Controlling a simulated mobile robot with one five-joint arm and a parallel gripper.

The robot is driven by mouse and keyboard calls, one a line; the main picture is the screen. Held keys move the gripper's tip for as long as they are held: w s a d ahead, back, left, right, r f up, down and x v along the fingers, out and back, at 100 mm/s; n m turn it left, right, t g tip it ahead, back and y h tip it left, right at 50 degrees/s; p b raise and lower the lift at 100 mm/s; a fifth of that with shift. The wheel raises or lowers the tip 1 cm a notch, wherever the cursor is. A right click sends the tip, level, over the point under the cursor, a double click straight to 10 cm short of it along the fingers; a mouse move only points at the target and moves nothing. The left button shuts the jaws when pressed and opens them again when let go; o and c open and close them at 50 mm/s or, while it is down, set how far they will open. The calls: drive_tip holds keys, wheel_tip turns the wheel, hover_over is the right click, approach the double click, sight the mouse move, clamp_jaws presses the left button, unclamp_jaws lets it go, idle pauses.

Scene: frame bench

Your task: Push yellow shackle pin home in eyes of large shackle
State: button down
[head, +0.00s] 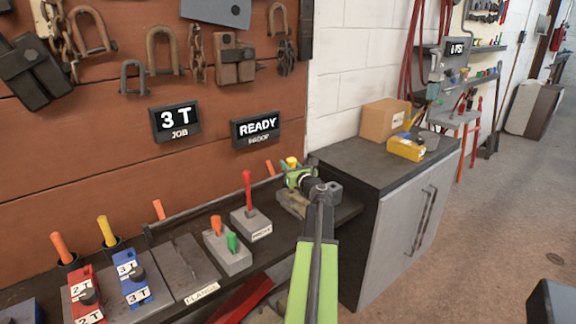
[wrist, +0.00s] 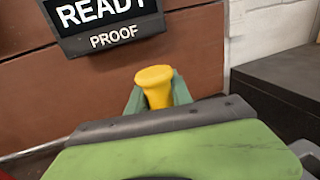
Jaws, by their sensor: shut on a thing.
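My gripper (head: 300,178) is at the right end of the bench, over a grey block-like fixture (head: 292,205). In the wrist view my gripper (wrist: 157,98) has its two grey-green fingers on either side of a yellow pin (wrist: 155,76), shut on it. The pin's round flared head stands up above the fingers. In the head view only the top of the yellow pin (head: 291,161) shows past my gripper. The pin's lower end is hidden. I cannot make out the large shackle or its eyes at the gripper, so I cannot tell how deep the pin sits.
A red lever on a grey block (head: 250,222) stands left of my gripper. A block with orange and green pegs (head: 228,252) is farther left. A dark-topped cabinet (head: 375,165) stands to the right. The READY sign (head: 256,129) hangs on the wall behind.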

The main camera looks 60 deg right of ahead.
drive_tip(key=shift+f+b, duration=3.35)
drive_tip(key=c, duration=1.1)
unclamp_jaws()
drive_tip(key=shift+o, duration=0.2)
